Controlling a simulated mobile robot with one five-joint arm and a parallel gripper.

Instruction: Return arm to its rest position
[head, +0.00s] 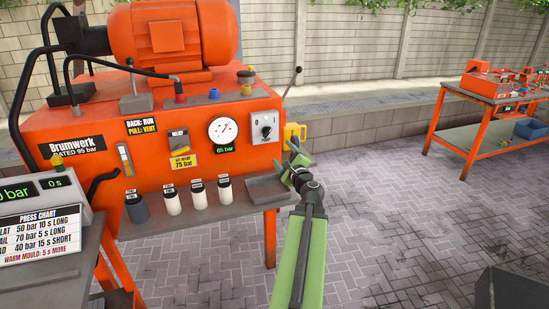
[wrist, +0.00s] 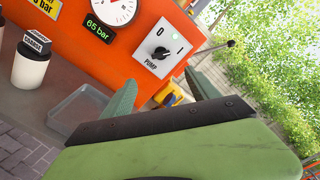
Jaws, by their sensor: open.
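My green arm rises from the bottom of the head view, and my gripper (head: 291,157) is at the right end of the orange machine's front. In the wrist view my gripper (wrist: 165,92) has its two green fingers spread apart with nothing between them.
The orange machine (head: 70,125) carries a gauge (head: 223,130) and a display reading 65 bar. Several small bottles (head: 198,194) and a grey tray (head: 266,188) stand on its front shelf. A press chart (head: 40,234) is at left.

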